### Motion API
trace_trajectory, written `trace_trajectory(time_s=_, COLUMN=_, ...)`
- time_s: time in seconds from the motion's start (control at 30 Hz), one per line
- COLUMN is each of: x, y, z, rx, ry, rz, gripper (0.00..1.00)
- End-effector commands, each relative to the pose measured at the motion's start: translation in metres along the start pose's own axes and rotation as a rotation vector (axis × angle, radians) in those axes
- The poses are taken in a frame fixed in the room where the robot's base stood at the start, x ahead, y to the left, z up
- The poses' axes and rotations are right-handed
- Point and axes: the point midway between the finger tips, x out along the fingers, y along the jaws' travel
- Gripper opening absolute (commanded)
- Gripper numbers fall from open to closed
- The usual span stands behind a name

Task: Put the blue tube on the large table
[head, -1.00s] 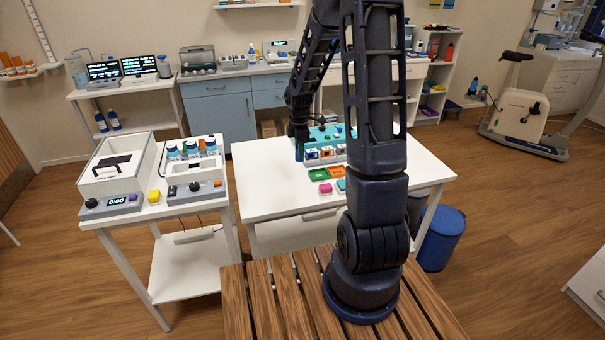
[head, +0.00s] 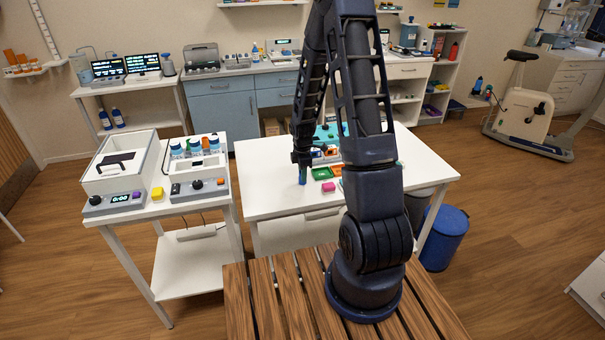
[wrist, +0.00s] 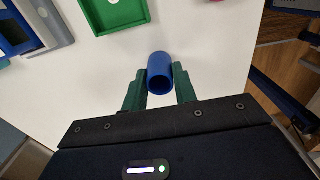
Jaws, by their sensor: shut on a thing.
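The blue tube (wrist: 160,72) is between the two green fingers of my gripper (wrist: 159,88) in the wrist view, with its open end facing the camera. My gripper is shut on it. In the head view the blue tube (head: 302,176) shows as a small upright piece under my gripper (head: 302,163), over the left part of the large white table (head: 268,190). I cannot tell whether the tube's lower end touches the table top.
A smaller white table with lab devices (head: 200,178) stands to the left. The large table's left part is clear. A blue bin (head: 444,238) stands at its right.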

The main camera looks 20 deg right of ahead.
Motion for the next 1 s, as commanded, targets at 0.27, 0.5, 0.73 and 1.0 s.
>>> trace_trajectory(time_s=0.27, x=0.001, y=0.000, z=0.000, rx=0.000, ry=0.000, rz=0.000, gripper=0.06)
trace_trajectory(time_s=0.5, x=0.002, y=0.000, z=0.000, rx=0.000, ry=0.000, rz=0.001, gripper=0.50)
trace_trajectory(time_s=0.73, x=0.002, y=0.000, z=0.000, rx=0.000, ry=0.000, rz=0.001, gripper=0.50)
trace_trajectory(time_s=1.0, x=-0.023, y=0.001, z=0.001, rx=0.001, ry=0.001, rz=0.004, gripper=0.50)
